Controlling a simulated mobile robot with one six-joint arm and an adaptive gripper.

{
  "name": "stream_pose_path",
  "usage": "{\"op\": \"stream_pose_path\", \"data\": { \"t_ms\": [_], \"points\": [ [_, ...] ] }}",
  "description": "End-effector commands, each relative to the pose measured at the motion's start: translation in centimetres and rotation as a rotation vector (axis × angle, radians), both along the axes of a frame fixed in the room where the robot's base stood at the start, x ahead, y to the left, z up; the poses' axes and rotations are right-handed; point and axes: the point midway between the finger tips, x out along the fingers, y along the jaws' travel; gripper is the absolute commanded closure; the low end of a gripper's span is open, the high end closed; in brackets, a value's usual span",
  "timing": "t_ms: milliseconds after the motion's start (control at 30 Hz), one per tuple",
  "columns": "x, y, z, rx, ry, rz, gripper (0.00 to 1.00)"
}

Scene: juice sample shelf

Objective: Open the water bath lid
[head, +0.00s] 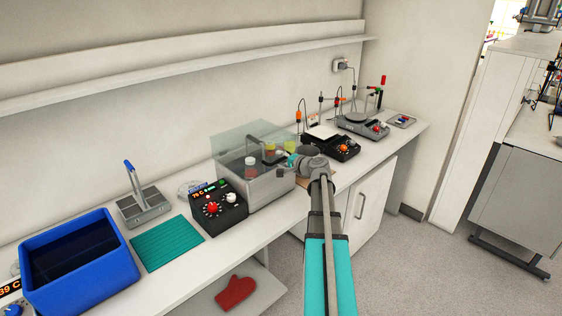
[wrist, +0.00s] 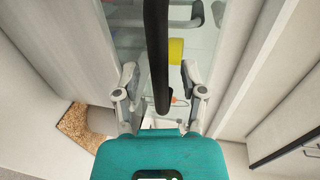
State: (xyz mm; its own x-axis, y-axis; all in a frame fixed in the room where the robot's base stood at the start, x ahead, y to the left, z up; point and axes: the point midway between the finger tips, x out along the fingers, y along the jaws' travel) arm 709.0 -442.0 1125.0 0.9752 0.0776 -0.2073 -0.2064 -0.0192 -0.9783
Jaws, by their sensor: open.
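The water bath (head: 262,194) is a grey box on the bench, with a see-through lid (head: 228,141) over its top. Jars with red, yellow and green tops show through the lid. I cannot tell whether the lid is slightly raised. A dark bar handle (wrist: 157,45) runs up the wrist view in front of the lid. My gripper (wrist: 158,75) is open, with one finger on each side of the handle and gaps to both. In the head view my gripper (head: 291,160) is at the bath's right side, its fingers partly hidden.
A black control unit (head: 222,208) with a red knob stands left of the bath. Further left are a teal mat (head: 166,243), a grey rack (head: 144,207) and a blue bin (head: 110,275). A shelf (head: 190,66) runs above.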

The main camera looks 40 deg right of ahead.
Motion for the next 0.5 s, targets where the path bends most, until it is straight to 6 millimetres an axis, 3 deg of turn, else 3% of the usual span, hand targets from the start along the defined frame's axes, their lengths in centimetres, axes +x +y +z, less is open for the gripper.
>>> {"op": "stream_pose_path", "data": {
  "t_ms": [167,467,500],
  "points": [
    [-0.01,0.02,0.01,0.000,0.000,0.000,0.46],
    [-0.02,0.02,0.01,0.000,0.000,0.000,1.00],
    [-0.02,0.02,0.01,0.000,0.000,0.000,1.00]
  ]
}}
